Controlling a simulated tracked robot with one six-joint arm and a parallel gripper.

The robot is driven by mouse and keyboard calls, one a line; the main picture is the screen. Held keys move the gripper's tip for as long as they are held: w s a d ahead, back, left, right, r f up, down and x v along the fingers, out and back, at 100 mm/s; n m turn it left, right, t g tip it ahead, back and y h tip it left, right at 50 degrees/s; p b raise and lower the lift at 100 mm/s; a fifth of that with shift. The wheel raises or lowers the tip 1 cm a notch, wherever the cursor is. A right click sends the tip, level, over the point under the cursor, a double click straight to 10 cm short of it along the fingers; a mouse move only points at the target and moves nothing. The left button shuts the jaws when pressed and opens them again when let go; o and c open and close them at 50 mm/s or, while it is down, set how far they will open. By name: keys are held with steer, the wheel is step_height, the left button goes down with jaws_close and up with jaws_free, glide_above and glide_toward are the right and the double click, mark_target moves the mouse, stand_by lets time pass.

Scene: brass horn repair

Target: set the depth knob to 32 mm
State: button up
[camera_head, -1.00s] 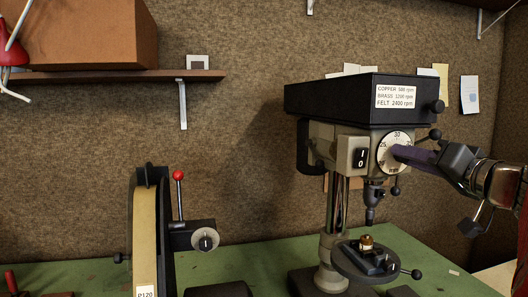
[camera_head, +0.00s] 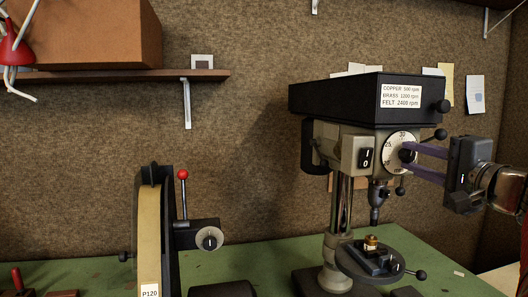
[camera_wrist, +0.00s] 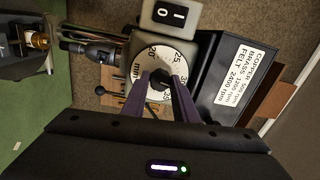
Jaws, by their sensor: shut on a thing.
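The drill press carries a round white depth dial (camera_head: 391,158) on its head, with 25 and 30 readable; the dial also shows in the wrist view (camera_wrist: 141,60), with 20 and 25 readable. The dark depth knob (camera_head: 406,156) sits at its centre, and in the wrist view the knob (camera_wrist: 159,79) is between my fingertips. My gripper (camera_head: 415,152) reaches in from the right with two purple fingers shut on the knob. The fingers hide part of the dial, and I cannot read the exact setting.
The drill press's power switch (camera_head: 367,158) is left of the dial. A handle with a dark ball (camera_head: 441,135) sticks out near my fingers. The small work table (camera_head: 349,268) below holds a dark vise with a brass piece. A belt sander (camera_head: 150,225) stands at the left.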

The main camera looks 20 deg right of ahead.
steer(key=shift+d+f+m, duration=0.1)
steer(key=shift+f+m, duration=0.1)
steer(key=shift+m, duration=1.2)
steer(key=o, duration=1.1)
steer(key=shift+c, duration=0.2)
steer(key=shift+r, duration=0.1)
steer(key=shift+s, duration=0.1)
